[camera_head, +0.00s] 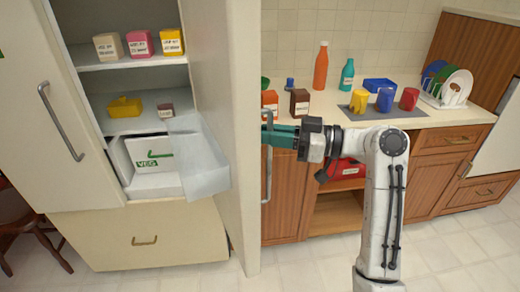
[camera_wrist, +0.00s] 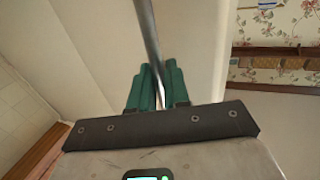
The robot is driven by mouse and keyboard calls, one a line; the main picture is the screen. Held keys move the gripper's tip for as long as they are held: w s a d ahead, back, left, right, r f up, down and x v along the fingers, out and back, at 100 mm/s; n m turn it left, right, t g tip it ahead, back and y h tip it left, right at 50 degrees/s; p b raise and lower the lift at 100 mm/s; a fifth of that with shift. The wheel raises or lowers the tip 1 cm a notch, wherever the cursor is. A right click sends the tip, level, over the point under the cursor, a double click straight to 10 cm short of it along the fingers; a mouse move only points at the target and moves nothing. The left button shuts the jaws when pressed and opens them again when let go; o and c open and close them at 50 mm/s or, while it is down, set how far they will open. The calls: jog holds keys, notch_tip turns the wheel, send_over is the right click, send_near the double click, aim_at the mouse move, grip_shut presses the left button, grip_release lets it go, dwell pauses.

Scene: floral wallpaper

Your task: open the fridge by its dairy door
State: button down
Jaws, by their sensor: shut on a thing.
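The fridge (camera_head: 160,225) stands at the left in the head view. Its right door (camera_head: 232,120) is swung wide open, and shelves show inside; I cannot read a dairy label on it. This door's grey upright handle (camera_head: 267,182) is on the side facing the counter. My gripper (camera_head: 267,137) is shut on the upper part of that handle. In the wrist view, the handle bar (camera_wrist: 147,35) runs between the green fingers of my gripper (camera_wrist: 155,85). The fridge's left door (camera_head: 40,140) is shut, with its own grey handle (camera_head: 62,122).
Inside the fridge are small cartons (camera_head: 140,44), a yellow dish (camera_head: 125,107) and a veg drawer (camera_head: 150,155). A counter (camera_head: 445,118) with bottles, mugs and a plate rack stands right of the open door. Tiled floor (camera_head: 300,270) is clear in front.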

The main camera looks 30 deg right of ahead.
jog(key=shift+w+d+r+n+g+y+b, duration=0.15)
jog(key=shift+w+d+n+g+y+b, duration=0.2)
jog(key=shift+d, duration=0.3)
jog(key=shift+a, duration=0.1)
jog(key=c, duration=1.3)
grip_release()
jog(key=shift+w+a, duration=0.15)
jog(key=shift+a, duration=0.05)
jog(key=shift+d, duration=0.1)
jog(key=b+v, duration=0.1)
jog(key=v, duration=0.9)
jog(key=shift+s+d+b, duration=0.3)
jog(key=shift+b, duration=0.05)
